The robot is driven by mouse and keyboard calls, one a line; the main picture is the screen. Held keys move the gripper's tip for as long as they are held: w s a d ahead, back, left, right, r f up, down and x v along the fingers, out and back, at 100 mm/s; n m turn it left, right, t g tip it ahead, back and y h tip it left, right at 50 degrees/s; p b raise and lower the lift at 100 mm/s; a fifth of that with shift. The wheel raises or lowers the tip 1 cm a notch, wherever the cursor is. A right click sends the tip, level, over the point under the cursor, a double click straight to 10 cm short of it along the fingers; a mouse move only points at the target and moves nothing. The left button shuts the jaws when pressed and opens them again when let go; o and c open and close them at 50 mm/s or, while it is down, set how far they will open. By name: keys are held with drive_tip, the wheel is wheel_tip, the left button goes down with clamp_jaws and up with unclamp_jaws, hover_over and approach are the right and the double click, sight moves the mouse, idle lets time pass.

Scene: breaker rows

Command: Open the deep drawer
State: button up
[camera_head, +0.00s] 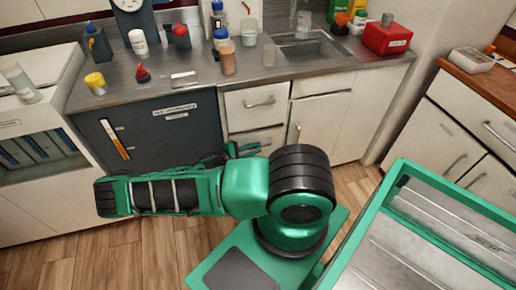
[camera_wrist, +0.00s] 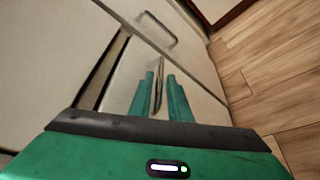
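The deep drawer is the lower white drawer (camera_head: 262,136) under a shallower drawer (camera_head: 255,103), left of a white cupboard door. In the head view my gripper (camera_head: 243,150) is in front of it, partly hidden by my arm. In the wrist view the drawer front (camera_wrist: 128,75) lies ahead, with a dark gap along its left edge. Its metal handle (camera_wrist: 158,88) shows between the green fingers of my gripper (camera_wrist: 161,78). The fingers stand apart on either side of it, with some space showing. Whether a finger touches the handle is unclear.
A cupboard door handle (camera_wrist: 158,28) is beyond the fingers. A dark appliance front (camera_head: 165,135) stands left of the drawers. Bottles and a red box (camera_head: 387,38) are on the counter. Wooden floor (camera_head: 165,250) is open below.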

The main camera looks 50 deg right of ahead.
drive_tip(key=shift+x, duration=1.4)
clamp_jaws()
drive_tip(key=shift+a, duration=0.1)
